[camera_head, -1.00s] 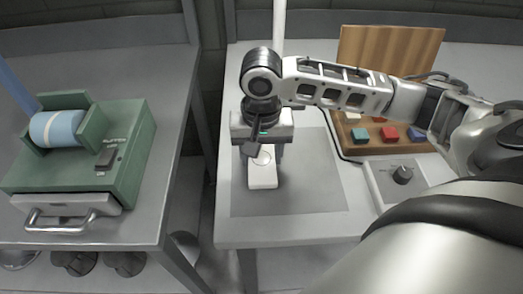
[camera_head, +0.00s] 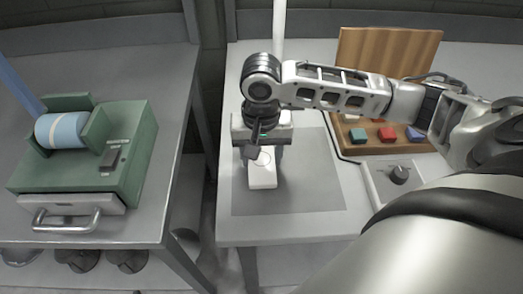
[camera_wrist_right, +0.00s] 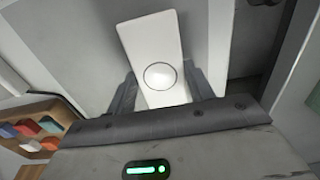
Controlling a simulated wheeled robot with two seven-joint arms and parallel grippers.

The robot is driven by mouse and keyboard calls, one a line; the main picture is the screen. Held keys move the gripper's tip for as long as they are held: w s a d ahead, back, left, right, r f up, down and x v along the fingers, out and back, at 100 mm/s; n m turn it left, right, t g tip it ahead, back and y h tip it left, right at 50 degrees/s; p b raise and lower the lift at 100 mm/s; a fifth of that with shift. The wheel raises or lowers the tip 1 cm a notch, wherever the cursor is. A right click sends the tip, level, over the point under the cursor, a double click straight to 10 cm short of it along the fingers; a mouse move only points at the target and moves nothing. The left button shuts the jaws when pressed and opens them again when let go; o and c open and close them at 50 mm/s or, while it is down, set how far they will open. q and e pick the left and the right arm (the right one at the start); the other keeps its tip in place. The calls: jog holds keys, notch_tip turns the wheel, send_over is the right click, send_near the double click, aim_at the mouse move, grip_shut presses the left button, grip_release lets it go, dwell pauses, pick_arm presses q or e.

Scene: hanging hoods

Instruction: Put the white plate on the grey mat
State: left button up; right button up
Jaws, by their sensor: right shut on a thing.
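The white plate (camera_head: 262,172) is a small flat rectangle with a round ring mark, seen in the head view over the left part of the grey mat (camera_head: 310,180). My right gripper (camera_head: 264,155) is above the mat and shut on the plate. In the right wrist view the plate (camera_wrist_right: 152,45) stands out between the two dark fingers of the right gripper (camera_wrist_right: 165,92). I cannot tell whether the plate touches the mat. My left gripper is not in view.
A wooden board with coloured blocks (camera_head: 387,135) stands right of the mat, with a knob box (camera_head: 398,176) in front of it. A gap separates this table from the left table, which carries a green device (camera_head: 135,150) with a blue roll (camera_head: 62,131).

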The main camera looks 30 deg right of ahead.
jog(key=shift+f, duration=0.55)
jog(key=o, duration=1.2)
jog(key=shift+c, duration=0.2)
notch_tip(320, 180, up, 16)
jog(key=p, duration=0.2)
